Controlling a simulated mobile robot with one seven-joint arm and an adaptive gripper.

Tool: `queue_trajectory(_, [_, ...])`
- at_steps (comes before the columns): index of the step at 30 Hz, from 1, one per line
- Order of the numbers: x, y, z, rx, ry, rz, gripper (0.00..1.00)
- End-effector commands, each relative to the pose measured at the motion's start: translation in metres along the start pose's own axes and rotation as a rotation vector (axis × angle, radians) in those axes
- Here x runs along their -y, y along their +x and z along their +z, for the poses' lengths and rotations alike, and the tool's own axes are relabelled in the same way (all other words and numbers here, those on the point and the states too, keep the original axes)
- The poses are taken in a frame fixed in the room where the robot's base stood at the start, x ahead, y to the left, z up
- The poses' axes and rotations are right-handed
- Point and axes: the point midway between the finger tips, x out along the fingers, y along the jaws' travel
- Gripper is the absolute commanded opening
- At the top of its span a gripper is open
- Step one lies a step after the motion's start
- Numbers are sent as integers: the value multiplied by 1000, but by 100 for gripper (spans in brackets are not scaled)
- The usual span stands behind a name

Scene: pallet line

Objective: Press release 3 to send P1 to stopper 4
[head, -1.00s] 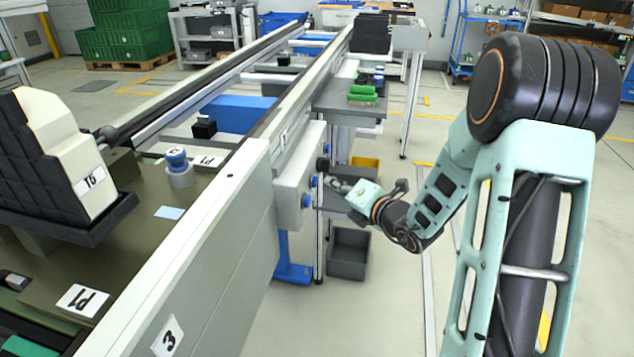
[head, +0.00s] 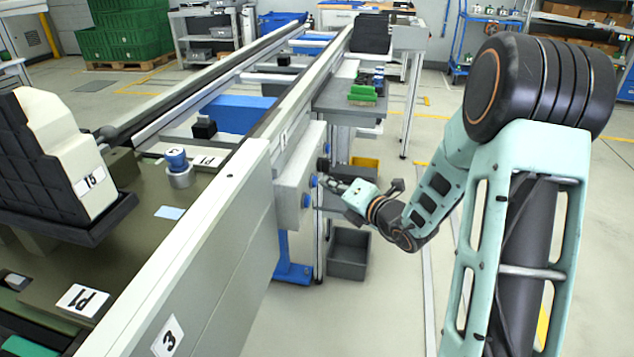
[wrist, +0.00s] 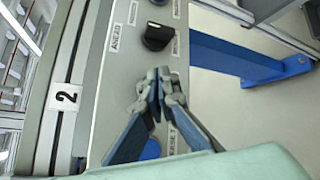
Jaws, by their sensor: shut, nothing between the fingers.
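A grey control panel (head: 292,190) with blue buttons (head: 306,200) is on the conveyor's outer side. My gripper (head: 325,178) is shut and empty in front of it. In the wrist view its fingertips (wrist: 159,80) are over the panel, between a black knob (wrist: 156,37) and a blue button (wrist: 150,150) partly hidden by the fingers. Which button is release 3 cannot be read; contact cannot be told.
A grey bin (head: 348,254) stands on the floor below. A blue support foot (wrist: 235,58) sticks out beside the panel.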

Motion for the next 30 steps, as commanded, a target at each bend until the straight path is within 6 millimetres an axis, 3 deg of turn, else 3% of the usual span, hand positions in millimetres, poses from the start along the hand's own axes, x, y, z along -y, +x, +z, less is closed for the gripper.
queue_trajectory(30, [-5, 7, -5, -1, -1, 1, 0])
